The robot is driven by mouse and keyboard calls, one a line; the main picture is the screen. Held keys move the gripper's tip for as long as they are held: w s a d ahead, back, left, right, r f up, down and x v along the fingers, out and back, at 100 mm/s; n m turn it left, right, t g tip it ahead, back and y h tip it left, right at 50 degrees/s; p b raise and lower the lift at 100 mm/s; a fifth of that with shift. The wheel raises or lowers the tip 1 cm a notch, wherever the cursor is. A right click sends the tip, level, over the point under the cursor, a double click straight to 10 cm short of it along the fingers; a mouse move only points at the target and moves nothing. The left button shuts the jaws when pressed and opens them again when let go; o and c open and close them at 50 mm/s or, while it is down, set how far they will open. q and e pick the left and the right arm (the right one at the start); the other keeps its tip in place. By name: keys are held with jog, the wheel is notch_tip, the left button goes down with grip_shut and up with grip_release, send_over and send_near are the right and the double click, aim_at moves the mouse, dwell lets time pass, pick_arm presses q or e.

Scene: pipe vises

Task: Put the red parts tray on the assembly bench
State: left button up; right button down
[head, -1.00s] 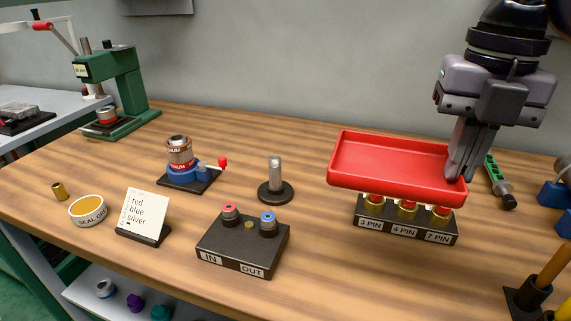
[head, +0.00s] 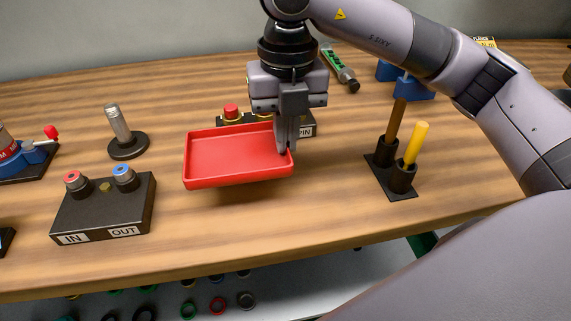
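The red parts tray (head: 235,157) is an empty, shallow rectangular tray in the middle of the head view. My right gripper (head: 287,146) points down and is shut on the tray's right edge. The tray hangs level a little above the wooden assembly bench (head: 240,233), with a shadow below it. It partly hides the black pin connector block (head: 308,128) behind it. My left gripper is not in view.
The black IN/OUT block (head: 105,210) stands left of the tray, a metal post (head: 118,124) behind it. A holder with brown and yellow sticks (head: 408,160) stands to the right. The bench front is clear below the tray. A lower shelf holds several rings.

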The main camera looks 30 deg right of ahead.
aim_at(286, 180)
jog(key=shift+f, duration=2.8)
jog(key=shift+f+b, duration=0.15)
jog(key=shift+b, duration=0.25)
jog(key=c, duration=1.3)
grip_release()
jog(key=shift+c, duration=0.2)
jog(key=shift+r, duration=0.45)
notch_tip(286, 180, up, 11)
jog(key=shift+r+p, duration=0.2)
jog(key=shift+p, duration=0.7)
